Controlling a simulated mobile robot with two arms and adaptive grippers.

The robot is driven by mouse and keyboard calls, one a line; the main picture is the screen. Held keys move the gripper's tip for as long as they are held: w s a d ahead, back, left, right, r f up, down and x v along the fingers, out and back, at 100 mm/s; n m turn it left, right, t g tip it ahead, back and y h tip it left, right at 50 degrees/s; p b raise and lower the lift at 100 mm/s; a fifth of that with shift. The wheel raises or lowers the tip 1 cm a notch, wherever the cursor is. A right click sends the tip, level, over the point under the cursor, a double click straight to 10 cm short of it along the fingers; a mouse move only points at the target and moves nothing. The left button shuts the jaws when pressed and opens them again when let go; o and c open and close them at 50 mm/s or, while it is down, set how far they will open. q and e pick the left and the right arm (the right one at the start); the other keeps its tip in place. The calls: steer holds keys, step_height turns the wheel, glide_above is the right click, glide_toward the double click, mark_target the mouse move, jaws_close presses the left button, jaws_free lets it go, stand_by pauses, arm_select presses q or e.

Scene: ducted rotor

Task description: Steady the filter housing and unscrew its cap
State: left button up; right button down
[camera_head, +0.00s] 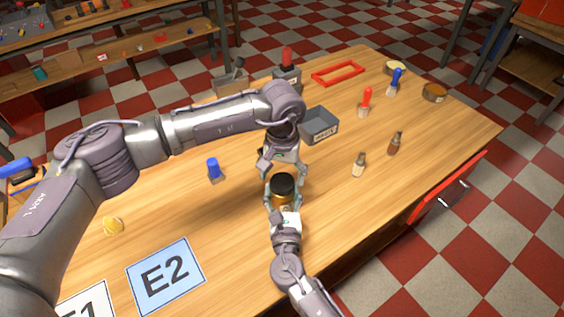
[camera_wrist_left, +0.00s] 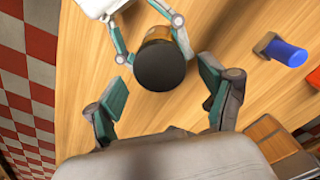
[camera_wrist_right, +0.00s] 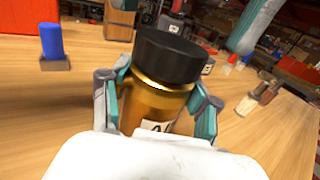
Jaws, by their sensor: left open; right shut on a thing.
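The filter housing (camera_wrist_right: 156,101) is an amber, gold-coloured cylinder with a label, standing upright on the table; it also shows in the head view (camera_head: 282,201). Its black cap (camera_wrist_right: 170,55) sits on top, and the cap also shows in the head view (camera_head: 283,184) and the left wrist view (camera_wrist_left: 160,66). My right gripper (camera_wrist_right: 160,105) is shut on the housing body, one finger on each side, below the cap. My left gripper (camera_wrist_left: 165,90) is open, above and beside the cap. Its fingers appear apart from the cap.
A blue-topped piece (camera_head: 213,168) stands left of the housing. A grey bin (camera_head: 320,125) is behind it. Small bottles (camera_head: 359,164) stand to the right. The table around the housing is clear.

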arm_select(q)
steer(key=shift+f, duration=1.1)
